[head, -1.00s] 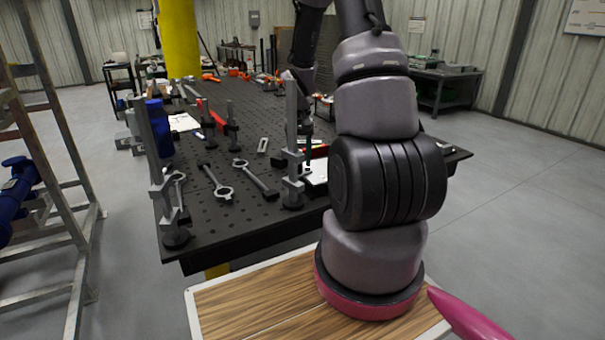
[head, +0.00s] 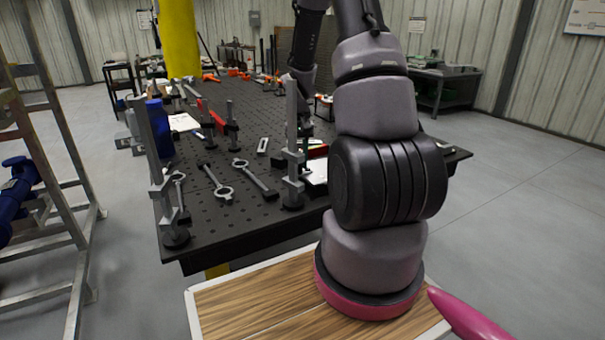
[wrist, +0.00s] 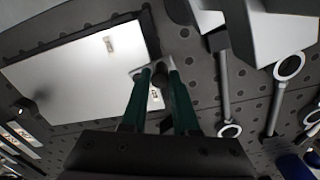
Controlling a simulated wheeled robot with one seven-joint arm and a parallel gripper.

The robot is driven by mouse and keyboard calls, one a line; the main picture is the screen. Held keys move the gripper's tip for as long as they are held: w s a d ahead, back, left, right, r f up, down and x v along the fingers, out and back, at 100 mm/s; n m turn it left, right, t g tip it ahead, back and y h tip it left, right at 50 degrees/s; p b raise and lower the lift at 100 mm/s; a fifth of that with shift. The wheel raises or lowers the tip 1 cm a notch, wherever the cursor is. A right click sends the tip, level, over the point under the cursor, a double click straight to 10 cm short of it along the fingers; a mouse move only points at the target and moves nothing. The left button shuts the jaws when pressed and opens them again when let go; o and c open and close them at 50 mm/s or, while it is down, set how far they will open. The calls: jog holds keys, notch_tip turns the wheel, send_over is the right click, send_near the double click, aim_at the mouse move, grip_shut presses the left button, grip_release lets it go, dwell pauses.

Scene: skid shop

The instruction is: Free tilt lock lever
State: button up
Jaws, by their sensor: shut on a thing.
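In the wrist view my gripper (wrist: 158,80) has two green fingers closed around a small dark piece (wrist: 157,82) with grey metal beside it. This may be the tilt lock lever, but its full shape is hidden between the fingers. A white flat panel (wrist: 75,75) with a small label lies just left of the fingertips. In the head view my arm comes down over the black perforated table (head: 215,225), and the fingertips are mostly hidden behind an upright clamp post (head: 292,130).
Ring-ended tools (head: 255,178) lie on the table left of the clamp post. Another upright clamp (head: 160,175) stands at the table's left edge, beside a blue cylinder (head: 158,128). A steel rack (head: 50,150) stands at far left. The floor at right is clear.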

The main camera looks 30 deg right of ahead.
jog(key=shift+s, duration=0.1)
jog(key=shift+s+d, duration=0.15)
jog(key=shift+s, duration=0.15)
jog(key=shift+s+d, duration=0.3)
jog(key=shift+s, duration=0.05)
dwell(0.5)
jog(key=shift+s+d, duration=0.25)
